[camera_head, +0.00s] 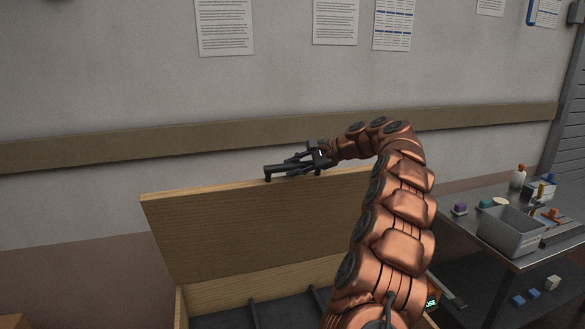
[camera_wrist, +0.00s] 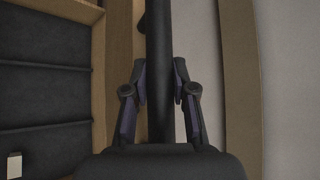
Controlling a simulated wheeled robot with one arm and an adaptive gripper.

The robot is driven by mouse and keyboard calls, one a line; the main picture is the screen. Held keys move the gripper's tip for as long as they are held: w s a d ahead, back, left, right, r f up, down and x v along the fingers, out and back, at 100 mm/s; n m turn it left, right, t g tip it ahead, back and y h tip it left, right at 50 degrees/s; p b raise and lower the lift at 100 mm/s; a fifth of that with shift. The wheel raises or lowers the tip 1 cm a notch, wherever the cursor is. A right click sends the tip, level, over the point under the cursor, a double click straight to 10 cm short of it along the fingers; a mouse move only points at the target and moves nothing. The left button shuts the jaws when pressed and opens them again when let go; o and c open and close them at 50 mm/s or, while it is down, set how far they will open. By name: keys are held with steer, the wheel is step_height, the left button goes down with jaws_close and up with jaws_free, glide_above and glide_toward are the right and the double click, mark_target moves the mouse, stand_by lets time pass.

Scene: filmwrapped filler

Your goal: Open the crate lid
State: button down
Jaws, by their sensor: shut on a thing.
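The wooden crate lid (camera_head: 250,225) stands raised at the back of the wooden crate (camera_head: 225,290), close to upright, so the crate is open. A dark bar handle (camera_head: 274,169) runs along the lid's top edge. My gripper (camera_head: 292,167) is at that edge, shut on the handle. In the wrist view the handle (camera_wrist: 160,45) passes between the two fingers of my gripper (camera_wrist: 160,85), with the lid's wooden edge (camera_wrist: 120,60) beside it. My arm hides the right part of the lid and crate.
The crate's dark ribbed inside (camera_wrist: 45,90) shows in the wrist view. A wall with a wooden rail (camera_head: 100,149) stands behind the lid. At the right, a metal table (camera_head: 470,218) holds a grey bin (camera_head: 508,236), a bottle (camera_head: 518,177) and small coloured blocks.

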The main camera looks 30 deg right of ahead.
steer(key=shift+a, duration=0.1)
steer(key=c, duration=1.2)
jaws_free()
steer(key=shift+o, duration=1.4)
steer(key=shift+s, duration=0.1)
steer(key=v, duration=1.2)
